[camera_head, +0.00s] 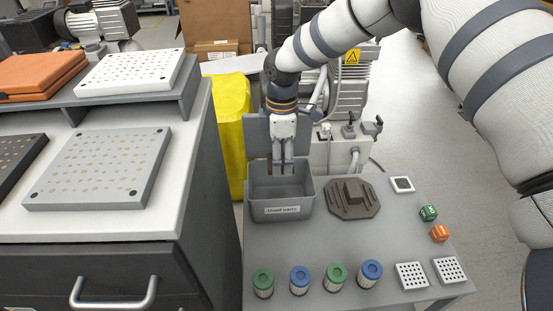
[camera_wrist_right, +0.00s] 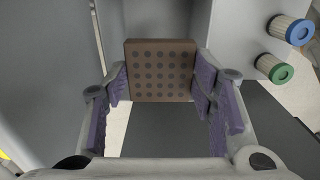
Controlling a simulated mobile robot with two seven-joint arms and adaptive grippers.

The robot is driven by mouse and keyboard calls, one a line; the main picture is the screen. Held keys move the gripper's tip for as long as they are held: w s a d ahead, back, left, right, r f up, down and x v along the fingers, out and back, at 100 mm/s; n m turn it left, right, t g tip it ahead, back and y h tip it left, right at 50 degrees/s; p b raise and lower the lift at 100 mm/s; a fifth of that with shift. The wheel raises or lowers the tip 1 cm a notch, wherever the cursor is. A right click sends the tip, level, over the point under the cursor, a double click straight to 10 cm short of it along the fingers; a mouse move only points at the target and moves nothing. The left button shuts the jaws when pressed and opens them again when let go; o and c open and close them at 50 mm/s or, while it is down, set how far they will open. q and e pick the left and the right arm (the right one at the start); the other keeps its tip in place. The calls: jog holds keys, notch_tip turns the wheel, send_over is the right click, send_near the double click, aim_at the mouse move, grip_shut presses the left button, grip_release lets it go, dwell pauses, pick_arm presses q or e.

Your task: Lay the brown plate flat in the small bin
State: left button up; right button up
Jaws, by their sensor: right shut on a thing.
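The brown plate (camera_wrist_right: 160,70) is a small square block with rows of dark holes. In the right wrist view it sits between the two purple-padded fingers of my right gripper (camera_wrist_right: 162,88), which is shut on it. In the head view my right gripper (camera_head: 282,168) points down over the back part of the small grey bin (camera_head: 283,212), labelled "Used parts". The plate is hard to make out there between the fingers. The visible part of the bin's inside looks empty. My left gripper is not in view.
A dark octagonal part (camera_head: 337,208) lies right of the bin. Green and blue filters (camera_head: 300,280) stand along the table's front edge. White perforated tiles (camera_head: 411,275), a green cube (camera_head: 428,213) and an orange cube (camera_head: 440,233) lie at right. A white-topped cabinet (camera_head: 188,205) stands at left.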

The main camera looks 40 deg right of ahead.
notch_tip(320, 180, down, 14)
jog(key=b, duration=1.1)
jog(key=shift+f, duration=0.1)
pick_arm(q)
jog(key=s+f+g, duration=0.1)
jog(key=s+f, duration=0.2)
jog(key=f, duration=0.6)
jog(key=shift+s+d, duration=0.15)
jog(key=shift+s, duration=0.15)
pick_arm(e)
jog(key=shift+f, duration=0.3)
pick_arm(q)
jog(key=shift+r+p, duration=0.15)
jog(key=shift+p, duration=0.2)
pick_arm(e)
jog(key=shift+s, duration=0.1)
pick_arm(q)
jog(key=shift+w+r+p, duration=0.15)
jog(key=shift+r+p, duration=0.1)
jog(key=shift+p, duration=0.05)
pick_arm(e)
jog(key=shift+f, duration=0.25)
jog(key=o, duration=1.3)
jog(key=shift+o, duration=0.2)
jog(key=shift+f, duration=0.1)
jog(key=shift+s, duration=0.1)
